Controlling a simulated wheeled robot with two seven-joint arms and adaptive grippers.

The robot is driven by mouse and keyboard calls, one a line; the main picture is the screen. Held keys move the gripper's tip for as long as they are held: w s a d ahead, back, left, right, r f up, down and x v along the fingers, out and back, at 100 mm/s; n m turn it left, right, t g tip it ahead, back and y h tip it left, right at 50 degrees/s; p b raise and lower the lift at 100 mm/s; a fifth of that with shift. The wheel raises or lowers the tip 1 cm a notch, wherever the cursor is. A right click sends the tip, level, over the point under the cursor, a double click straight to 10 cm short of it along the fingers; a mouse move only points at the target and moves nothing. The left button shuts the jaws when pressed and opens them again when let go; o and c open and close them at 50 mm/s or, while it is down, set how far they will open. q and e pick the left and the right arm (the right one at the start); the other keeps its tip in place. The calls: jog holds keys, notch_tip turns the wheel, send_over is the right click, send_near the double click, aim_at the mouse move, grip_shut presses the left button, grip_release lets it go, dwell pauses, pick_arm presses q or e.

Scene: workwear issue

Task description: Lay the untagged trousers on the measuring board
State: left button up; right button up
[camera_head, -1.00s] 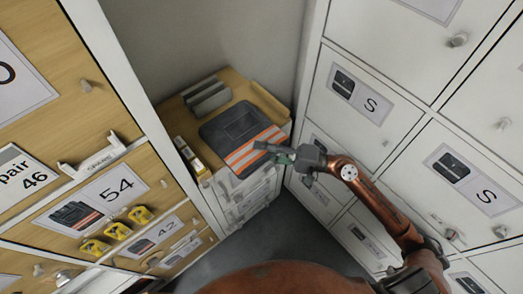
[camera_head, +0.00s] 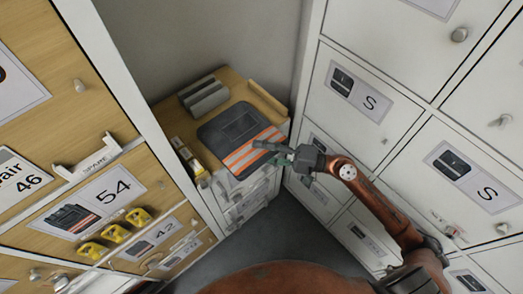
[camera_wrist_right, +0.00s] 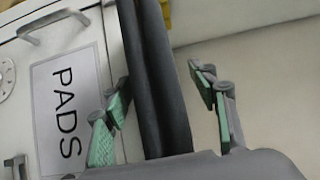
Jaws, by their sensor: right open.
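The folded dark grey trousers (camera_head: 226,128) with orange and silver bands lie flat on the wooden top of a low cabinet in the head view. I see no tag on their visible face. My right gripper (camera_head: 274,152) is at their front right corner, by the banded end. In the right wrist view a dark folded edge (camera_wrist_right: 158,60), likely the trousers, runs between the open green-padded fingers of this gripper (camera_wrist_right: 162,92); I cannot tell whether they touch it. I cannot single out a measuring board. My left gripper is not in view.
The low cabinet top (camera_head: 238,86) also carries a grey block (camera_head: 204,95) and yellow items (camera_head: 187,155). Its front has a PADS label (camera_wrist_right: 70,115). White lockers (camera_head: 365,75) stand close on the right, a wooden drawer unit (camera_head: 75,130) on the left. Grey floor lies between.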

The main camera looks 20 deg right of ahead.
aim_at(276, 154)
jog(key=shift+r, duration=0.15)
jog(key=p+v, duration=0.1)
jog(key=v, duration=0.5)
jog(key=shift+s+d, duration=0.1)
jog(key=shift+d, duration=0.15)
jog(key=shift+s+d, duration=0.25)
jog(key=shift+d, duration=0.15)
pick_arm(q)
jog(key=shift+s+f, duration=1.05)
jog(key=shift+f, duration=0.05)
